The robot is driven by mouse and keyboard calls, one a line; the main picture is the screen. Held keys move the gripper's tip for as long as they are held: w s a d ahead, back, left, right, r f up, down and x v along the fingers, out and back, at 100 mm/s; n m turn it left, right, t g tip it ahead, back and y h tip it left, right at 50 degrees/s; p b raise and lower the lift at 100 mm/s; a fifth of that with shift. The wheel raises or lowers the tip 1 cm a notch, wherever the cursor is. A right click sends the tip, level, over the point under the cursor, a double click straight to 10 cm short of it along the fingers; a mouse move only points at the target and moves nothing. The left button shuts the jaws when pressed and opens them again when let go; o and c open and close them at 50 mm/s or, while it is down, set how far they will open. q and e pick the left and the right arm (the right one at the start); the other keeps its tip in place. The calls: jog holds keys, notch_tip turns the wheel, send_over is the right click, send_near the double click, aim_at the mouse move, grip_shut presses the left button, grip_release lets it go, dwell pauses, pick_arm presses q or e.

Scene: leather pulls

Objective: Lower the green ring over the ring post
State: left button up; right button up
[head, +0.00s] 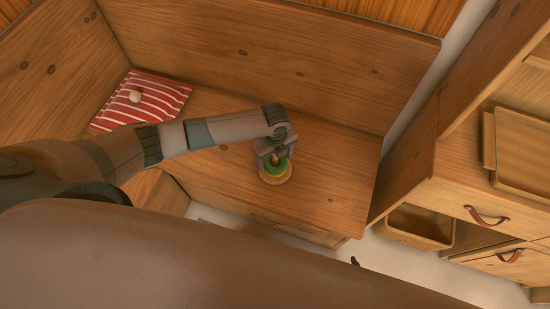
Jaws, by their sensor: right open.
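My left gripper (273,160) comes in from the left and points down over the bench top. It is shut on the green ring (268,171) at its fingertips. The ring post's pale round base (276,181) shows just below the ring, and the two overlap in this view. The gripper hides part of both, so I cannot tell how far the ring is down the post. Only a small dark tip of my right gripper (355,262) shows past the large brown shape in the foreground.
The wooden bench (330,180) has a high back panel behind the post. A red-and-white striped cushion (160,95) with a pale round object (135,96) lies at its left end. A cabinet (450,205) with leather pulls and trays stands at right. The bench top right of the post is clear.

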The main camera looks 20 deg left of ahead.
pick_arm(q)
jog(key=shift+o, duration=0.8)
notch_tip(320, 180, up, 17)
jog(key=shift+r, duration=0.2)
pick_arm(e)
jog(key=shift+w+r, duration=0.7)
jog(key=shift+w, duration=0.05)
pick_arm(q)
jog(key=shift+s, duration=0.1)
pick_arm(e)
jog(key=shift+s+d, duration=0.1)
jog(key=shift+s, duration=0.05)
